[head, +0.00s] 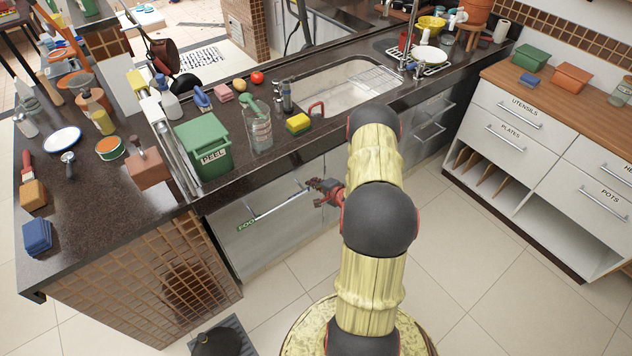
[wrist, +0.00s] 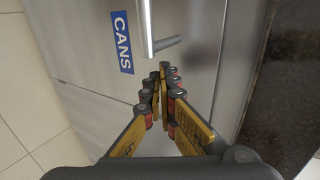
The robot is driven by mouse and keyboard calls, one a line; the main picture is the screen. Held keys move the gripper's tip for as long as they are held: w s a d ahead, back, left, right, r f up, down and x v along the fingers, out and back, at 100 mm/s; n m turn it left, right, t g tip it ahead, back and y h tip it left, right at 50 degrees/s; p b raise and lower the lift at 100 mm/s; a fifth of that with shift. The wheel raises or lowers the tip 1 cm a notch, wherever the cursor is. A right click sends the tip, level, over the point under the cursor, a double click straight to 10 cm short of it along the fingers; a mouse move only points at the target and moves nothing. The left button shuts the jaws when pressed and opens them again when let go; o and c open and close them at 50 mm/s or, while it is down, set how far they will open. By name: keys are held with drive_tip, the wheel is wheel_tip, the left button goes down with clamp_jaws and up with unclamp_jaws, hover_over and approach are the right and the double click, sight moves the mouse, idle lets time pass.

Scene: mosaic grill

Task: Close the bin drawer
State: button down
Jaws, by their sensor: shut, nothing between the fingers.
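The bin drawer (head: 275,229) has a brushed-metal front below the dark counter in the head view, with a long bar handle (head: 272,207) and a green label at its left end. The wrist view shows the metal front (wrist: 85,60) close up, with a blue CANS label and the handle's end (wrist: 167,43). My gripper (head: 318,190) is near the right end of the handle. Its fingers (wrist: 163,80) are shut and empty, close to the front beside the handle end. I cannot tell whether they touch it. How far the drawer stands out is unclear.
The counter edge (head: 300,142) runs above the drawer. A green PEEL bin (head: 203,148), a glass jug (head: 258,128) and a sponge (head: 298,124) stand near that edge. The tiled floor (head: 455,240) at right is clear.

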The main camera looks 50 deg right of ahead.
drive_tip(key=p+v, duration=0.2)
drive_tip(key=v, duration=0.8)
drive_tip(key=shift+s, duration=0.2)
drive_tip(key=shift+a, duration=0.1)
